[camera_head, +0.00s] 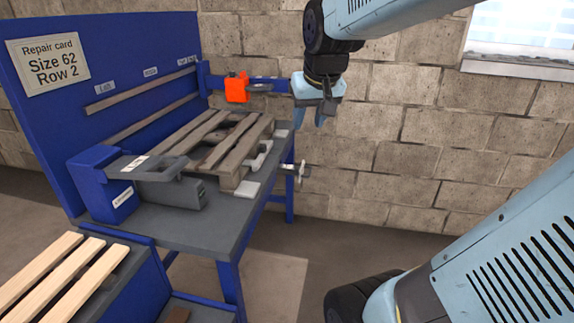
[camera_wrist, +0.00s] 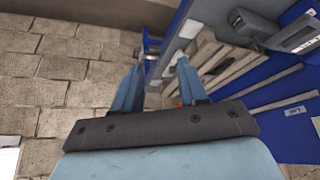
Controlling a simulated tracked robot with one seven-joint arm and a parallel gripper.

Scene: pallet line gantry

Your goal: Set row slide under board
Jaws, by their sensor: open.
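A pallet (camera_head: 215,140) with worn grey-brown boards lies on the grey bench top (camera_head: 205,232); it also shows in the wrist view (camera_wrist: 208,60). I cannot tell for sure which part is the row slide. A silver knob on a rod (camera_head: 301,170) sticks out from the bench's right side. A pale grey handle-like part (camera_head: 260,155) and a pale block (camera_head: 247,189) sit at the pallet's right edge. My gripper (camera_head: 309,122) is open and empty, fingers down, in the air right of the pallet. Its fingers also show in the wrist view (camera_wrist: 159,68).
A repair card (camera_head: 49,62) reads "Size 62 Row 2". A dark grey tool (camera_head: 170,190) and a blue box (camera_head: 103,184) stand at the left. New boards (camera_head: 60,270) lie at lower left.

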